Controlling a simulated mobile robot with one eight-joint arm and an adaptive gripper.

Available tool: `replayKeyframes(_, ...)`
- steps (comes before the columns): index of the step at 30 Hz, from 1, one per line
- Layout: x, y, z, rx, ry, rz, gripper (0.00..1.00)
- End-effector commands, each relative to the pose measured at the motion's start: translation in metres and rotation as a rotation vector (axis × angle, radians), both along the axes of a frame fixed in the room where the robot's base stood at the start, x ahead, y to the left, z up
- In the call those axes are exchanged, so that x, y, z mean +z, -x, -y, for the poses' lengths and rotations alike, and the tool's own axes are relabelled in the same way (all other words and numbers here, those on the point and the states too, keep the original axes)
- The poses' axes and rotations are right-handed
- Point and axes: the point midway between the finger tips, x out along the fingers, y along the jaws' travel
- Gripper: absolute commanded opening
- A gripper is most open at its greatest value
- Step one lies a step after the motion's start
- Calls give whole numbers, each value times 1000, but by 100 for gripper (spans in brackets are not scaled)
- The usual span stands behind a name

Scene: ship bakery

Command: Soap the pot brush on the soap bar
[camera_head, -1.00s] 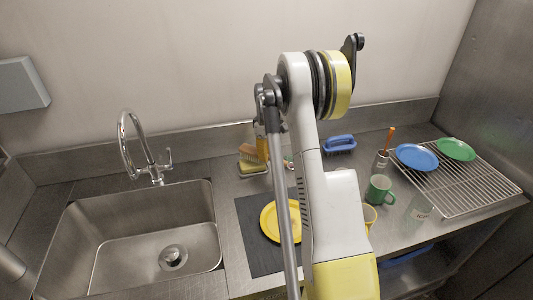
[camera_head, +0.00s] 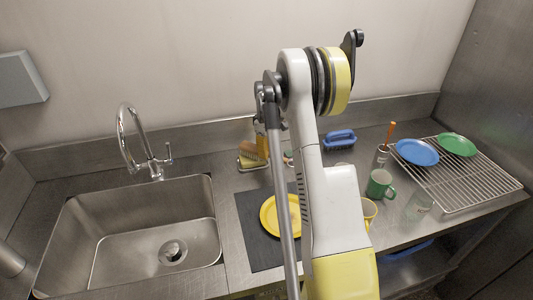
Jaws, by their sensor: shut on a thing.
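My arm (camera_head: 334,200) stands upright in the middle of the view and covers part of the counter. My gripper cannot be seen; the arm hides it, so what it holds is hidden too. At the back of the counter, left of my arm, a tan brush-like piece (camera_head: 249,148) shows above a yellow block (camera_head: 250,162) on a small dish. I cannot tell whether either is the pot brush or the soap bar. A blue-handled brush (camera_head: 340,137) lies at the back, right of my arm.
A sink (camera_head: 95,235) with a tap (camera_head: 128,150) is at left. A yellow plate (camera_head: 270,216) lies on a dark mat (camera_head: 256,248). At right are a green mug (camera_head: 380,184), a yellow mug (camera_head: 370,210), a glass (camera_head: 418,205), and a wire rack (camera_head: 475,188) with blue and green plates.

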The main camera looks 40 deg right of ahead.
Motion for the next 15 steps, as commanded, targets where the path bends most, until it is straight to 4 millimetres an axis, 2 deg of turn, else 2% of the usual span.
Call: replayKeyframes(15,-7,0,0,0,0,0,0)
